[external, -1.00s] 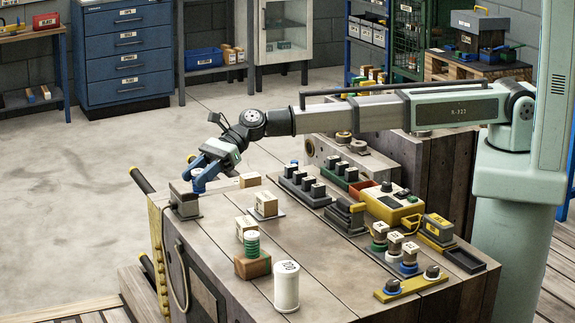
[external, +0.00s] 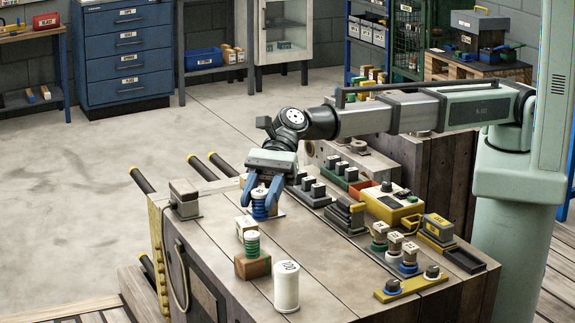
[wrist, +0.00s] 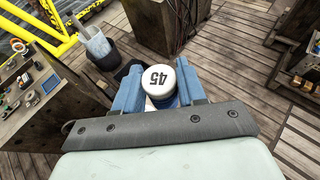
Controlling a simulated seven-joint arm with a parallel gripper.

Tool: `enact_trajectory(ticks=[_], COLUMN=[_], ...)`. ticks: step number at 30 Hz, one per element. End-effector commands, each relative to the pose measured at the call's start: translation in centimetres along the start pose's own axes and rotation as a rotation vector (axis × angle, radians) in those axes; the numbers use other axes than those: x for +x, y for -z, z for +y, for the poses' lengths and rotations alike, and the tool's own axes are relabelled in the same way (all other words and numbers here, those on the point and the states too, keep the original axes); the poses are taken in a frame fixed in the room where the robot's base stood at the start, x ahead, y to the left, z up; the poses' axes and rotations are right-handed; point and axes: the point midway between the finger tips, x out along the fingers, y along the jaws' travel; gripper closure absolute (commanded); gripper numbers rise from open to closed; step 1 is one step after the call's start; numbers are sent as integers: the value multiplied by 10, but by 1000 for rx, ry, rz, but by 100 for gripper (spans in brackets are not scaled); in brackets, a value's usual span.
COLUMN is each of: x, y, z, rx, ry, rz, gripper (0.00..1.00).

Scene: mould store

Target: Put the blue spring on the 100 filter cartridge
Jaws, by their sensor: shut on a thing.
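My gripper (external: 259,207) is shut on the blue spring (external: 259,211), which has a pale top, over the left middle of the bench. In the wrist view a white top marked 45 (wrist: 159,80) sits between my gripper's blue fingers (wrist: 159,92), with a little blue below it. The 100 filter cartridge (external: 286,288) is a white upright cylinder at the front of the bench. My gripper is behind it, to its left and apart from it.
A green spring (external: 251,247) stands on a brown block (external: 252,267) just left of the cartridge. A row of springs (external: 395,246), a yellow box (external: 393,210) and a yellow rack (external: 412,286) are to the right. Bench room right of the cartridge is clear.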

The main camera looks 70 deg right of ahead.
Motion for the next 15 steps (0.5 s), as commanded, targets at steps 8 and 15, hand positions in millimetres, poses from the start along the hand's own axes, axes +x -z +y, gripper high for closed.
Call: enact_trajectory(ticks=[8, 15], x=[10, 13], y=[-16, 1], z=[48, 57], rx=[-68, -86], ry=[-164, -207], rz=[0, 0], gripper=[91, 91])
